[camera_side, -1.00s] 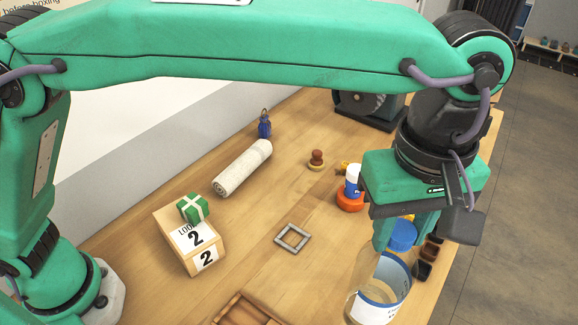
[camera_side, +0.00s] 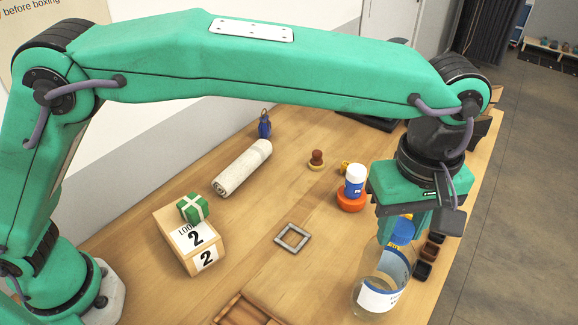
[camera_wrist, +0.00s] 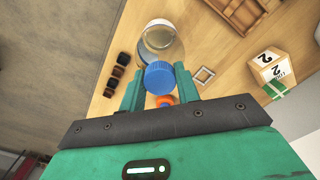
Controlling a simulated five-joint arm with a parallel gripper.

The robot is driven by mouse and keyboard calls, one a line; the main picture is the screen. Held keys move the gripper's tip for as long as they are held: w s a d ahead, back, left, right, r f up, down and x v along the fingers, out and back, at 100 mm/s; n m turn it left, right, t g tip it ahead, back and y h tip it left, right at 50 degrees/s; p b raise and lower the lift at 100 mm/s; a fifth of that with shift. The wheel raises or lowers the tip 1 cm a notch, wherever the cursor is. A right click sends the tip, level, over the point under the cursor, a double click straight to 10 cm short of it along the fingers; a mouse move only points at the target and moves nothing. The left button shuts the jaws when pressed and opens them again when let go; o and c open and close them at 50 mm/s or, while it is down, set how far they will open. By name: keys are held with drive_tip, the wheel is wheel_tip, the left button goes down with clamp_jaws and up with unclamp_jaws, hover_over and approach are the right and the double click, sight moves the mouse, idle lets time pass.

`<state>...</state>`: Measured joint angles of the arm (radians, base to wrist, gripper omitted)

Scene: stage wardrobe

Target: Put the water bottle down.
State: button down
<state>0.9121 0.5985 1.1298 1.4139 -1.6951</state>
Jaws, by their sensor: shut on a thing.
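The water bottle (camera_side: 376,290) is clear with a blue cap and a white and blue label, and it stands near upright at the right of the side view. My gripper (camera_side: 402,228) is shut on its top, just at the blue cap. In the wrist view the blue cap (camera_wrist: 159,77) lies between the two green fingers of my gripper (camera_wrist: 158,92), and the clear bottle body (camera_wrist: 160,38) shows beyond it. I cannot tell whether the bottle's base touches the table (camera_side: 325,205).
A grey square frame (camera_side: 292,237) lies left of the bottle. Behind are an orange disc (camera_side: 351,199) with a white and blue pill bottle (camera_side: 355,178). Dark small bins (camera_side: 424,270) stand at right. A wooden tray (camera_side: 240,309), numbered block (camera_side: 190,241) and rolled cloth (camera_side: 243,168) are at left.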

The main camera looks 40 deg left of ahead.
drive_tip(key=shift+f, duration=0.95)
drive_tip(key=c, duration=1)
unclamp_jaws()
drive_tip(key=shift+f, duration=0.15)
wheel_tip(320, 180, up, 12)
drive_tip(key=shift+f, duration=0.1)
drive_tip(key=shift+r, duration=0.25)
